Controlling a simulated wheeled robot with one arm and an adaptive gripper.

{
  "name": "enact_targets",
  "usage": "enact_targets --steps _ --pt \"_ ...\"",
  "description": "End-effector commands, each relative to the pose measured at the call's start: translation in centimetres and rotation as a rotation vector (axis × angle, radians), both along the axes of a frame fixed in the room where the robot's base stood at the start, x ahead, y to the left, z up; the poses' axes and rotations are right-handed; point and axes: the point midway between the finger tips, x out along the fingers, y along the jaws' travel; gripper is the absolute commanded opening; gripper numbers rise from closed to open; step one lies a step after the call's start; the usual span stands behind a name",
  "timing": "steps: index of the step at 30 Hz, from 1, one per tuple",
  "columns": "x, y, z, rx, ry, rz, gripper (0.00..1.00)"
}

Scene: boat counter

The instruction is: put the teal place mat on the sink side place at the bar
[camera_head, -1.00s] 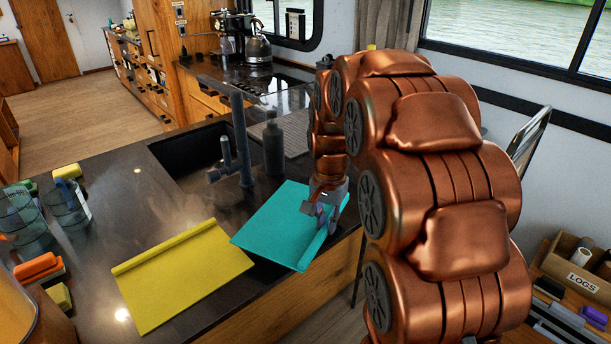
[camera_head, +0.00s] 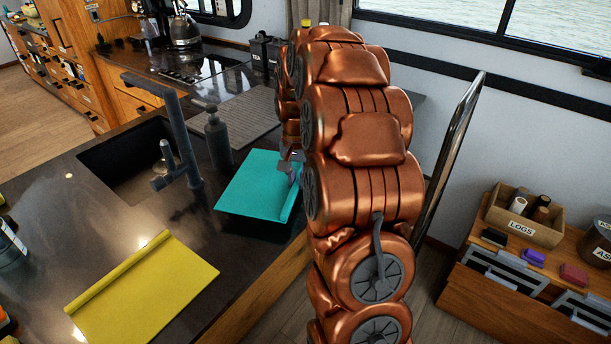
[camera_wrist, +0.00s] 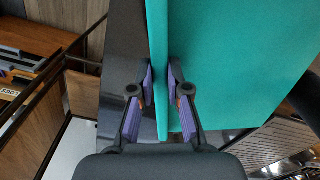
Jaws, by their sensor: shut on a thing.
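The teal place mat (camera_head: 255,188) is at the right edge of the dark bar counter, to the right of the tap, with its raised strip facing the room side. It also shows in the wrist view (camera_wrist: 235,60). My gripper (camera_head: 291,168) is shut on that raised strip. In the wrist view my gripper (camera_wrist: 161,78) has one purple-padded finger on each side of the strip. Whether the mat rests on the counter or hangs just above it, I cannot tell. My arm hides the area to the mat's right.
A yellow place mat (camera_head: 145,290) lies nearer on the counter, apart from the teal one. The sink (camera_head: 115,170), tap (camera_head: 180,140) and soap bottle (camera_head: 217,140) stand left of the teal mat. A ribbed grey mat (camera_head: 245,118) lies beyond. A logs box (camera_head: 525,220) sits on a right-hand cabinet.

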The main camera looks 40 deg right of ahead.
Motion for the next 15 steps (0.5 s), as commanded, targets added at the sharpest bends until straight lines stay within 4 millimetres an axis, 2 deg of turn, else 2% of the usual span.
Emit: enact_targets --steps 3,7,15 --pt "0.5 -2.0 -0.1 0.001 0.003 -0.002 0.0" --pt "1.0 -3.5 -0.2 0.0 0.001 -0.001 0.0" --pt "1.2 -4.4 -0.7 0.0 0.003 0.0 0.0"
